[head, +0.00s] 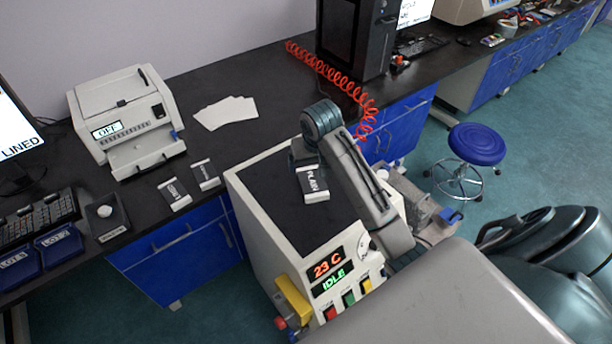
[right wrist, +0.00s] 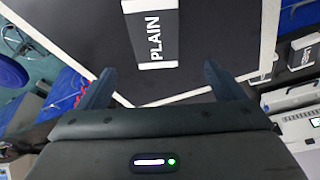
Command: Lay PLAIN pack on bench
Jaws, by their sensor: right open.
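The PLAIN pack (head: 314,192), a small dark and white block with its name on a side, lies on the black top of the white rheometer (head: 283,215). In the right wrist view the PLAIN pack (right wrist: 152,32) lies just beyond my right gripper (right wrist: 168,82), whose two fingers are apart with nothing between them. In the head view my right arm reaches over the rheometer, and its fingers are mostly hidden beside the pack. The black bench (head: 240,150) runs behind and to the left. My left gripper is not in view.
Two similar packs, one (head: 174,193) and another (head: 205,175), lie on the bench left of the rheometer. A white device reading OFF (head: 125,115) and pale sheets (head: 226,112) stand farther back. A red coiled hose (head: 330,72) hangs behind my arm. Bench between sheets and rheometer is clear.

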